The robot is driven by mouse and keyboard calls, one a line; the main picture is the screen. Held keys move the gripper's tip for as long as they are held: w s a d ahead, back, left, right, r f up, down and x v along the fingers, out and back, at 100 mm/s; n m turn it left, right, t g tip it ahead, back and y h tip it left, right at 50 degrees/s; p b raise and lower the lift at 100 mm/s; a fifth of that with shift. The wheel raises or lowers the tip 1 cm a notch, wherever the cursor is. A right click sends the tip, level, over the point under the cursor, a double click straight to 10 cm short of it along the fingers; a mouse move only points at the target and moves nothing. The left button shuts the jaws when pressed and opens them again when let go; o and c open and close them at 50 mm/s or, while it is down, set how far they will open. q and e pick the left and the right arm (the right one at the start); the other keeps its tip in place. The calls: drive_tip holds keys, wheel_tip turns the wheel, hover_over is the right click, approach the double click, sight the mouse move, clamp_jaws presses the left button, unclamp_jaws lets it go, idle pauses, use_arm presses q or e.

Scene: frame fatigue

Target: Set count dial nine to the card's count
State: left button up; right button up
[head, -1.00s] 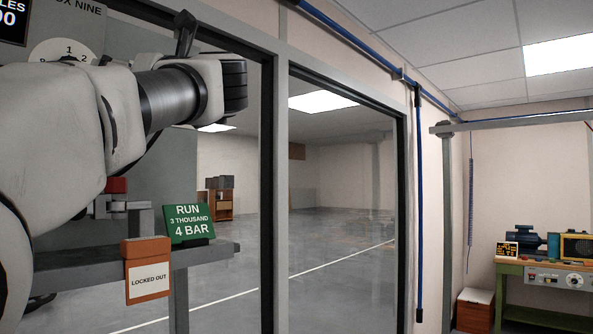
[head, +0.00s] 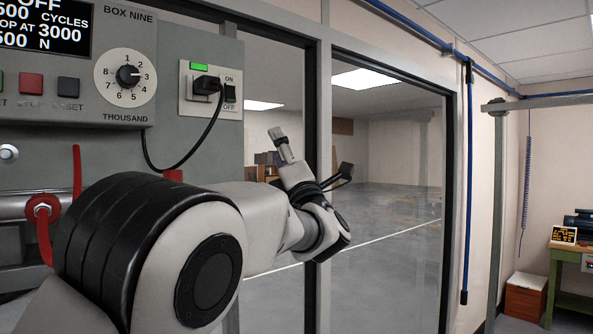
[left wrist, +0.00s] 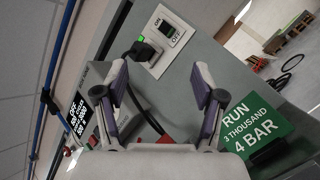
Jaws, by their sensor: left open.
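The count dial (head: 126,76) is a black knob on a round white plate with numbers, marked BOX NINE above and THOUSAND below. Its white pointer points right, near the 3. The display (head: 45,27) beside it reads STOP AT 3000. The green card (left wrist: 255,127) in the left wrist view reads RUN 3 THOUSAND 4 BAR; in the head view my arm hides where it stood. My left gripper (left wrist: 160,82) is open, with nothing between its fingers. In the head view my left arm ends right of and below the dial, apart from it. My right gripper is not in view.
A switch panel (head: 211,90) with a green light, black plug and cord is right of the dial. Red and dark buttons (head: 32,83) lie to its left. A red tag-like loop (head: 44,210) hangs below. Window frames stand to the right.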

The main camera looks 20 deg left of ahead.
use_arm(q)
drive_tip(key=f+m+t+h, duration=0.1)
drive_tip(key=w+f+m+h, duration=0.1)
drive_tip(key=f, duration=0.1)
drive_tip(key=w+d+f+m+t+h, duration=0.1)
drive_tip(key=m, duration=0.1)
drive_tip(key=shift+w+f+t, duration=0.2)
drive_tip(key=shift+t, duration=0.1)
